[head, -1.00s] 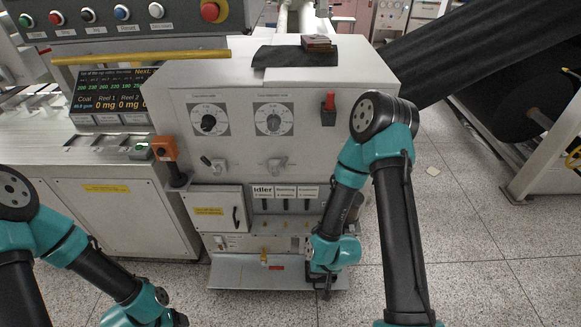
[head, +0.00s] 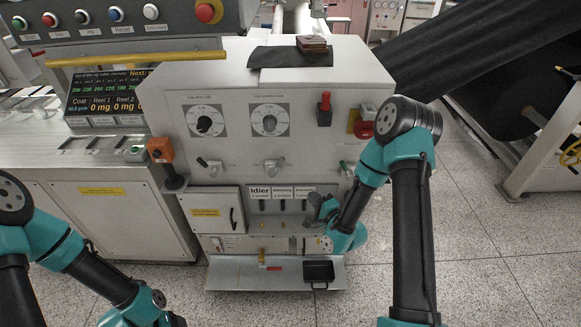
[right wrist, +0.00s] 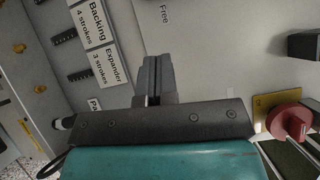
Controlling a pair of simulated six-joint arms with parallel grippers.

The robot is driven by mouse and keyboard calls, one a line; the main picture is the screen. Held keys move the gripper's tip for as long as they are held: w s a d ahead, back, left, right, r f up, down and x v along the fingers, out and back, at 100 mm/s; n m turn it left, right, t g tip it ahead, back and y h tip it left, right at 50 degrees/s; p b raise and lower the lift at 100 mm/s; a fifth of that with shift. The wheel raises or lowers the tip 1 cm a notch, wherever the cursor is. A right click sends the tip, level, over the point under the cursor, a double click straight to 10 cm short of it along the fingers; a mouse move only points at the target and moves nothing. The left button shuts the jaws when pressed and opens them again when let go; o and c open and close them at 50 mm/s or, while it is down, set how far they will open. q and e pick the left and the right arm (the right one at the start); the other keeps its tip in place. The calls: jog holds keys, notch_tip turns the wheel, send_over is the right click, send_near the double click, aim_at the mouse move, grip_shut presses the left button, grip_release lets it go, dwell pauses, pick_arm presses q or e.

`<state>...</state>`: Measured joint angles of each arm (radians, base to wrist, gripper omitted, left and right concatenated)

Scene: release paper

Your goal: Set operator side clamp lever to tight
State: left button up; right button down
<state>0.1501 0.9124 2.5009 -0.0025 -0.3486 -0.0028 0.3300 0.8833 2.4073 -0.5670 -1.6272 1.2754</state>
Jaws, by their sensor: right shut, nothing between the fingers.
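A row of small levers crosses the grey machine front: a left lever (head: 209,164), a middle lever (head: 272,166) and a green-tipped lever (head: 346,168) by my right arm. I cannot tell from the pictures which one is the operator side clamp lever. The word "Free" is printed on the panel in the right wrist view. My right gripper (head: 318,208) is in front of the panel, below the lever row and right of the label plates. In the right wrist view its fingers (right wrist: 155,62) are together and empty. My left gripper is out of view below.
Two dials (head: 204,121) (head: 269,119) sit above the levers. A red-handled switch (head: 325,108) and a red rotary knob (head: 362,130) are at right. An orange box (head: 160,149) stands out at left. A black tray (head: 318,271) is on the low ledge.

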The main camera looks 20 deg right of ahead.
aim_at(277, 166)
jog(key=r+m+t, duration=0.1)
jog(key=d+r+m+t, duration=0.1)
jog(key=shift+w+d+r, duration=0.15)
jog(key=shift+r, duration=0.25)
jog(key=a+x, duration=0.2)
jog(key=x, duration=1.1)
jog(key=shift+s+a+r, duration=0.35)
jog(key=shift+s, duration=0.1)
jog(key=shift+a+r, duration=0.1)
jog(key=shift+r+n, duration=0.1)
jog(key=shift+n, duration=0.2)
